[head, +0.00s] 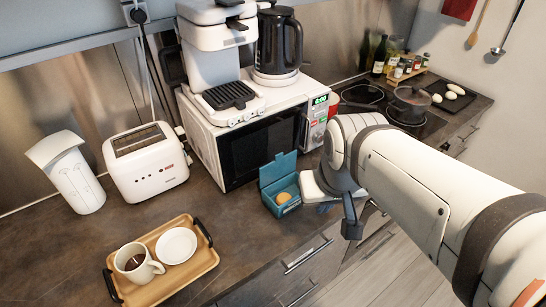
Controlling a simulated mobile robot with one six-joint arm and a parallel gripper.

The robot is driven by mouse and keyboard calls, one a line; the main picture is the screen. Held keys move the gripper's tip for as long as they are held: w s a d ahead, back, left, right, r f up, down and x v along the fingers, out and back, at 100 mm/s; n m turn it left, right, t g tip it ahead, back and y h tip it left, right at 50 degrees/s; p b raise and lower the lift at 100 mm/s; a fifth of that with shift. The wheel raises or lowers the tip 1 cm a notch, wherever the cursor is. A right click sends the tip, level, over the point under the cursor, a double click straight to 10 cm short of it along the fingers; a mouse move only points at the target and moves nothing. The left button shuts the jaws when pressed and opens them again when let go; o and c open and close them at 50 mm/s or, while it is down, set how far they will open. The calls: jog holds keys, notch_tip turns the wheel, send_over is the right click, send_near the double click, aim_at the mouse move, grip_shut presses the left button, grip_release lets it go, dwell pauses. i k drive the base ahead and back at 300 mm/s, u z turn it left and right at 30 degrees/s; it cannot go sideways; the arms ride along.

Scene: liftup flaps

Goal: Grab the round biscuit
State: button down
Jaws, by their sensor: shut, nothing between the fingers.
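A round, golden biscuit (283,198) lies inside a small teal box (268,206) on the dark counter, in front of the microwave. The box's lid (278,168) stands up open at the back. My gripper (325,207) is just right of the box, low near the counter's front edge. Its fingers are small and partly hidden by my wrist, and they look shut with nothing held. The biscuit is apart from my gripper.
The microwave (262,150) stands close behind the box, with a coffee machine (222,70) and black kettle (277,45) on top. A wooden tray (165,289) with a mug and plate is at front left. A toaster (146,162) stands further left.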

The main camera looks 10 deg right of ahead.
aim_at(282, 198)
jog(key=u, duration=2.6)
jog(key=k, duration=1.7)
jog(key=z, duration=1.5)
jog(key=i, duration=1)
jog(key=z, duration=0.1)
